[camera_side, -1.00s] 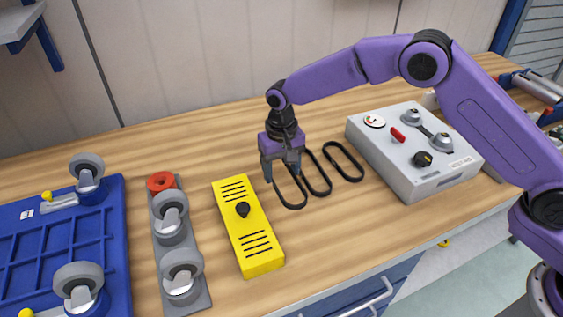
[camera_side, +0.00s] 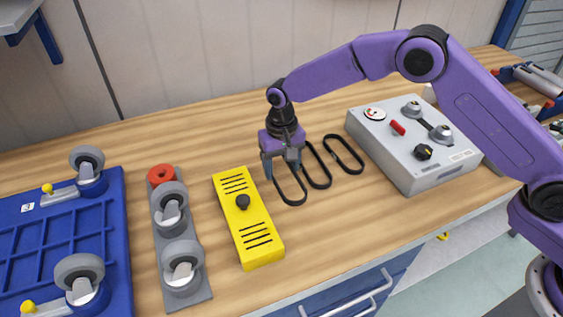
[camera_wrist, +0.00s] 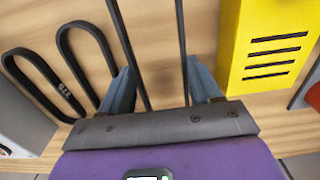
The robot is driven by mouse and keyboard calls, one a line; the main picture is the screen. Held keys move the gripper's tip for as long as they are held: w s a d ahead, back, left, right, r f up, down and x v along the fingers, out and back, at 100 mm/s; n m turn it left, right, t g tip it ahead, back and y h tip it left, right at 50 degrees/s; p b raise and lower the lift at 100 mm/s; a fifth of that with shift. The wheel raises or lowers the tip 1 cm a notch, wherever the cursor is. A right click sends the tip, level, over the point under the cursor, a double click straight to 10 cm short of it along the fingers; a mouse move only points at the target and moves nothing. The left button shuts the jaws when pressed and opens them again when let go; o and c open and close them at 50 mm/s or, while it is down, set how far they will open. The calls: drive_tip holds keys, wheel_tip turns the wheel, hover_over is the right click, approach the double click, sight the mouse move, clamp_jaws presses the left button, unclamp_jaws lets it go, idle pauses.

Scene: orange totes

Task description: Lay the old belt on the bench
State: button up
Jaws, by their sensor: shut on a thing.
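Three black belt loops lie side by side near the middle of the bench (camera_side: 360,224). The leftmost belt (camera_side: 292,203) runs up between the fingers of my gripper (camera_side: 280,172). In the wrist view, two strands of this belt (camera_wrist: 181,45) pass between the spread fingers (camera_wrist: 163,92), and my gripper is shut across the loop. The loop is at or close to the bench top; I cannot tell if it touches. The middle belt (camera_side: 321,186) and right belt (camera_side: 344,153) lie apart from the fingers. Which belt is the old one is not clear.
A yellow slotted box (camera_side: 248,222) with a black knob stands left of the held belt. A grey control box (camera_side: 413,172) stands to the right. Grey casters on a plate (camera_side: 195,285) and a blue tray (camera_side: 115,235) fill the left. Bare wood lies in front and behind.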

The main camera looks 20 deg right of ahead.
drive_tip(key=shift+f, duration=1.35)
idle(0.4)
drive_tip(key=o, duration=1.1)
drive_tip(key=shift+r, duration=0.1)
wheel_tip(320, 180, up, 7)
drive_tip(key=shift+f, duration=0.1)
idle(1.4)
idle(0.5)
